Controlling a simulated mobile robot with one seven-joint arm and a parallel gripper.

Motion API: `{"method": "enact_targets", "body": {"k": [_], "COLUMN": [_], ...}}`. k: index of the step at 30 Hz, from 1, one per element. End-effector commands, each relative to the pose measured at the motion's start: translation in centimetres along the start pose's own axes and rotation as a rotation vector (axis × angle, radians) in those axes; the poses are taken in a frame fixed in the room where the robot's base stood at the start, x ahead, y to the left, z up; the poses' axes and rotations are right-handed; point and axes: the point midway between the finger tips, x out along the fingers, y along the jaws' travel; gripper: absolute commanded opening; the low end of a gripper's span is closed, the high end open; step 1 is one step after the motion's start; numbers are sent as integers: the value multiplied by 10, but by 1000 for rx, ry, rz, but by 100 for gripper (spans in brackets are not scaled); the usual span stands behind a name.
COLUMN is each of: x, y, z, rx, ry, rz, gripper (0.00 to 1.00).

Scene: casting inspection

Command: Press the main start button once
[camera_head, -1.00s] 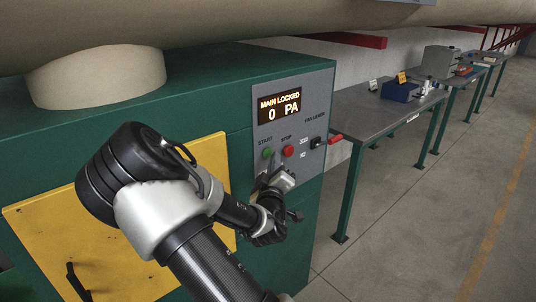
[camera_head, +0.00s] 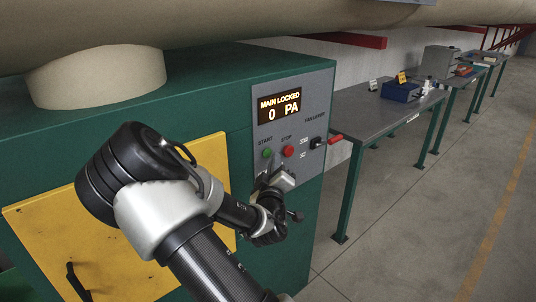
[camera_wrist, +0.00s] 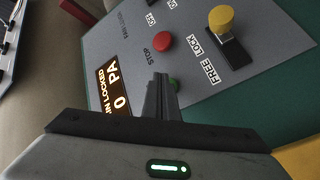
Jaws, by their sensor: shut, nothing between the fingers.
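The green start button (camera_head: 267,153) sits on the grey control panel, under its START label and left of the red stop button (camera_head: 288,151). My gripper (camera_head: 265,174) is shut and empty, its fingers close to the panel just below the start button in the head view. In the wrist view, the shut fingertips (camera_wrist: 162,84) point at the panel and partly hide the green start button (camera_wrist: 175,85). I cannot tell whether they touch it. The display (camera_head: 279,107) reads MAIN LOCKED, 0 PA.
A yellow knob (camera_wrist: 221,18) beside a FREE LOCK label is near the fingers in the wrist view. A red-handled fan lever (camera_head: 335,139) projects right of the buttons. A table (camera_head: 362,105) with a blue box (camera_head: 400,92) stands right; the floor there is clear.

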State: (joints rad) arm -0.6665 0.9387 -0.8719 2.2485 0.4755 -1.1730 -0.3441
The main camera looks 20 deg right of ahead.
Motion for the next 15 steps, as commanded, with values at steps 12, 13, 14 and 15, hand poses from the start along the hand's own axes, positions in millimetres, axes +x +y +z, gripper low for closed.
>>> {"method": "enact_targets", "body": {"k": [12,13,14,15], "x": [2,2,3,4], "y": [-2,-2,-3,-3], "z": [-1,-2,-2,-3], "rx": [1,1,1,1], "ry": [1,1,1,1], "rz": [0,0,1,1], "gripper": [0,0,0,0]}}
